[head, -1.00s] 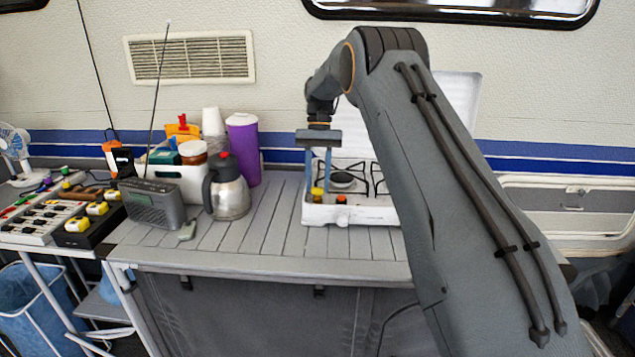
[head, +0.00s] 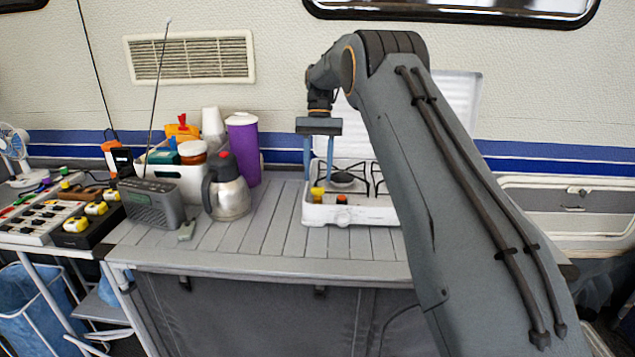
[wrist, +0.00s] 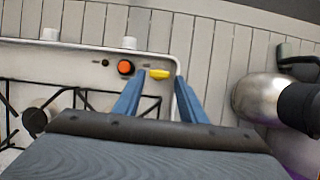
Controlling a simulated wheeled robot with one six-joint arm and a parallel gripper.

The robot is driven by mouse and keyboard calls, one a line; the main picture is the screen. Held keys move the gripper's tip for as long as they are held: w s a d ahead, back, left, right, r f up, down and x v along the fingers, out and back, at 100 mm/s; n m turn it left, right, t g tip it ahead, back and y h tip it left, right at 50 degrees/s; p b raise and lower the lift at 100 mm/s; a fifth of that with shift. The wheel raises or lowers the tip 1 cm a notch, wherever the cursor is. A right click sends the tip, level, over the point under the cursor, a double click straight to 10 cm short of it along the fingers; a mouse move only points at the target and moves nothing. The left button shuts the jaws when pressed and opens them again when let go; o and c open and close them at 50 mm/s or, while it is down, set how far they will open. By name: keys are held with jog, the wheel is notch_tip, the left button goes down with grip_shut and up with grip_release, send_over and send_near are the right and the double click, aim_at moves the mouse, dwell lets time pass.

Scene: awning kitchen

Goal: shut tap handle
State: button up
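The tap handle appears to be the small yellow knob (head: 317,194) at the front left corner of the white stove (head: 365,214). In the wrist view the yellow handle (wrist: 159,74) is a short bar lying across the picture, beside an orange-red knob (wrist: 125,67). My gripper (head: 318,178) points down above the yellow handle. Its two blue fingers are apart, with nothing held between them. In the wrist view the fingertips (wrist: 160,78) lie on either side of the handle, which shows in the gap; the fingers appear to be above it.
The stove's burner grates (head: 350,178) and raised white lid (head: 460,95) are behind. A steel jug (head: 232,198), purple tumbler (head: 243,150) and grey radio (head: 153,204) stand to the left on the slatted table (head: 270,235). The slats in front of the stove are clear.

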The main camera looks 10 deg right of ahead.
jog(key=shift+b+v, duration=0.45)
jog(key=shift+v, duration=1.9)
jog(key=s+f+n+t, duration=0.1)
jog(key=s+f, duration=0.3)
jog(key=s, duration=0.9)
jog(key=s+a+f+n+t+h, duration=0.1)
jog(key=s+f, duration=0.3)
jog(key=s, duration=0.9)
jog(key=s+f+n+t, duration=0.1)
jog(key=s+f, duration=0.3)
jog(key=s, duration=0.9)
jog(key=shift+s+a+f+n+t, duration=0.2)
jog(key=shift+s+f+n+t, duration=0.15)
jog(key=shift+t, duration=0.35)
